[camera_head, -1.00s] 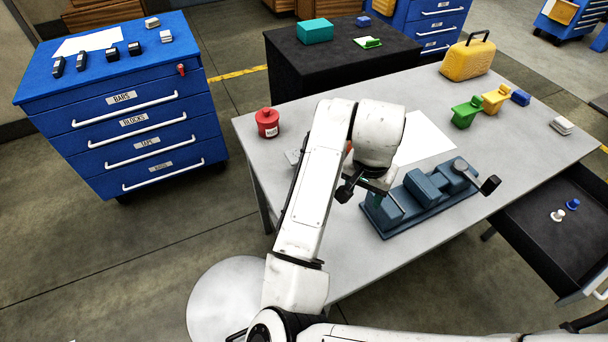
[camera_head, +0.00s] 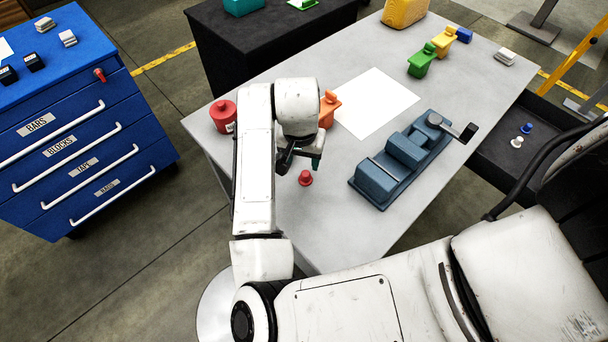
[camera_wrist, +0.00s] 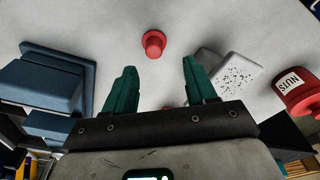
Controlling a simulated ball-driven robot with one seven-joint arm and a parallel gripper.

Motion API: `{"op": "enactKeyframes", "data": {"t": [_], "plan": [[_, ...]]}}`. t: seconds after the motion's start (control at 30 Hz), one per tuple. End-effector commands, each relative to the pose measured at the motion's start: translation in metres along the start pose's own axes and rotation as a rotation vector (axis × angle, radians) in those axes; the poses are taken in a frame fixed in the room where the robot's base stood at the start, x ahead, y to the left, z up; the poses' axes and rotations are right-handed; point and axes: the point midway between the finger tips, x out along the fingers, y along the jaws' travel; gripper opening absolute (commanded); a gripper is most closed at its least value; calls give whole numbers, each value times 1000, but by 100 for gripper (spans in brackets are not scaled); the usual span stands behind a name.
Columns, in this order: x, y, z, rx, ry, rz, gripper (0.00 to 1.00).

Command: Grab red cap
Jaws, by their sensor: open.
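The red cap (camera_head: 305,178) stands on the grey table, a small knob with a wider flange. In the wrist view the red cap (camera_wrist: 153,43) lies beyond the fingertips, roughly midway between them and on bare tabletop. My gripper (camera_head: 301,160) hangs above the table, just behind the cap in the head view. Its green fingers (camera_wrist: 160,72) are apart with nothing between them.
A blue-grey jig (camera_head: 400,165) stands right of the cap. A red "NUTS" container (camera_wrist: 298,92) and a pale speckled block (camera_wrist: 230,75) lie to the right in the wrist view.

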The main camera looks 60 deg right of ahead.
Motion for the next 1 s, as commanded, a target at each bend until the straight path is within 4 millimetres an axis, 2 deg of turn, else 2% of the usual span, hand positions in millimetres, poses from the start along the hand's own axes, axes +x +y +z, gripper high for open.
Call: {"op": "enactKeyframes", "data": {"t": [0.17,0.4,0.53,0.73,1.0], "plan": [[13,2,3,-3,-2,2,56],[46,6,5,-2,-2,1,56],[54,6,5,-1,0,0,56],[54,6,5,-1,0,0,56],[54,6,5,-1,0,0,31]]}}
